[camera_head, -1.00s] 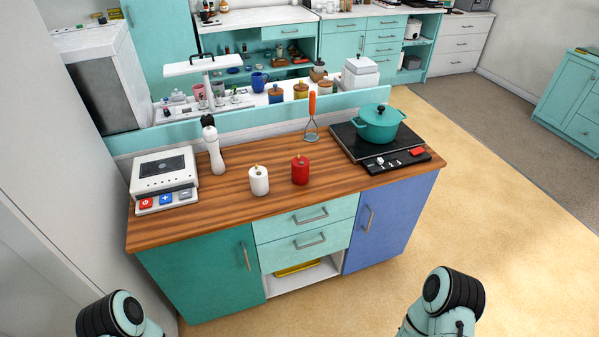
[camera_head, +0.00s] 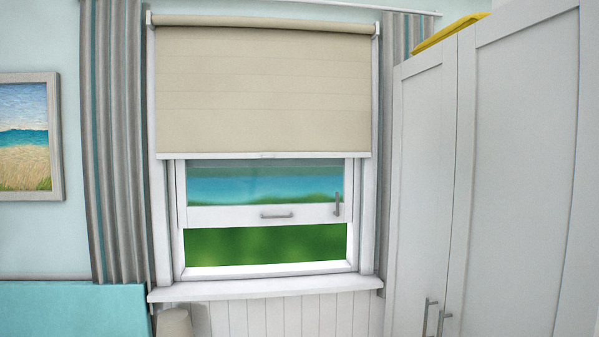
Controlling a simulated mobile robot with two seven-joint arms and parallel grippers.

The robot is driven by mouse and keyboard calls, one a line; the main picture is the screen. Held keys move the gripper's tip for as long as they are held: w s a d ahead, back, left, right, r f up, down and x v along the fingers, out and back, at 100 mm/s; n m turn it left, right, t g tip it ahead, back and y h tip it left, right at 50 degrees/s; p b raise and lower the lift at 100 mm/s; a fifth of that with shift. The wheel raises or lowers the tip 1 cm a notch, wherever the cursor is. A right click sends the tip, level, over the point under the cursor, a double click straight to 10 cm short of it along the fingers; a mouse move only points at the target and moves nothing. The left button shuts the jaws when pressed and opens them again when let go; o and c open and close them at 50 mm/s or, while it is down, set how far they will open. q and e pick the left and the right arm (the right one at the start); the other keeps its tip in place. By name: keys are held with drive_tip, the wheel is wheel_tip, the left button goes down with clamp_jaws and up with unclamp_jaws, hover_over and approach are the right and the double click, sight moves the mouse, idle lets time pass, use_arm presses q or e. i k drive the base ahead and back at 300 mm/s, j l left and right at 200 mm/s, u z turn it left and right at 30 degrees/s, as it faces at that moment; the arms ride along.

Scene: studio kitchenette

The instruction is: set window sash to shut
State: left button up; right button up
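The window sash (camera_head: 232,217) is a white frame with a horizontal handle (camera_head: 276,215) on its bottom rail. It is raised: below the rail an open gap (camera_head: 265,246) shows green outside, down to the bottom of the window frame. A vertical grey handle (camera_head: 337,204) sits at the right of the sash. A beige roller blind (camera_head: 262,92) hides the upper part of the window. Neither of my grippers is in view.
A white sill (camera_head: 265,287) juts out below the window. A tall white cabinet (camera_head: 425,190) stands close on the right. Grey striped curtains (camera_head: 118,150) hang at both sides. A turquoise panel (camera_head: 72,309) and a pale lampshade-like object (camera_head: 174,322) are at lower left.

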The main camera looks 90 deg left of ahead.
sight(190, 216)
drive_tip(key=u, duration=3.4)
drive_tip(key=i+l+u, duration=0.1)
drive_tip(key=i+u, duration=0.3)
drive_tip(key=i, duration=0.35)
